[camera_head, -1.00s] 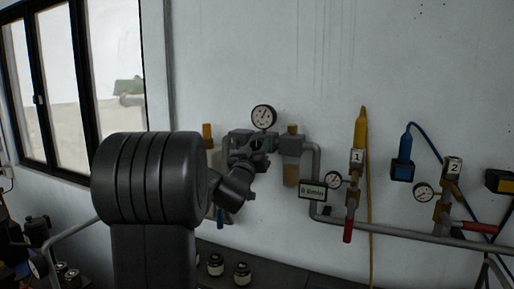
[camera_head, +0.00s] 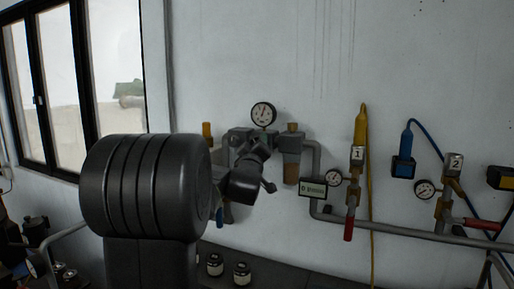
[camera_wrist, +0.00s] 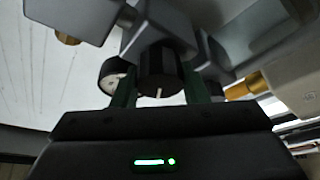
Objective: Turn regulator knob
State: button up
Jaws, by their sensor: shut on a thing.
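The regulator knob (camera_wrist: 160,72) is a black ribbed cylinder with a white mark line, below the grey regulator body (camera_wrist: 160,28) in the wrist view. My gripper (camera_wrist: 158,92) has one green-tinted finger on each side of the knob and is shut on it. In the head view my gripper (camera_head: 250,155) is at the front of the regulator unit and hides the knob. The round white pressure gauge (camera_head: 263,114) stands on top of the regulator. In the wrist view the gauge (camera_wrist: 114,77) is left of the knob.
A filter unit with an amber bowl (camera_head: 291,172) hangs right of the regulator. A grey pipe (camera_head: 400,231) runs right along the wall to valves with red handles (camera_head: 348,229). A small sign (camera_head: 312,189) hangs on the pipe. Small jars (camera_head: 242,273) stand on the bench below.

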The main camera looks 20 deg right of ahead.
jog(key=shift+n+y, duration=0.4)
jog(key=shift+n, duration=0.6)
jog(key=o, duration=1)
jog(key=shift+c, duration=0.2)
jog(key=b+v, duration=0.4)
jog(key=v, duration=0.9)
jog(key=shift+s+a, duration=0.2)
jog(key=shift+s, duration=0.15)
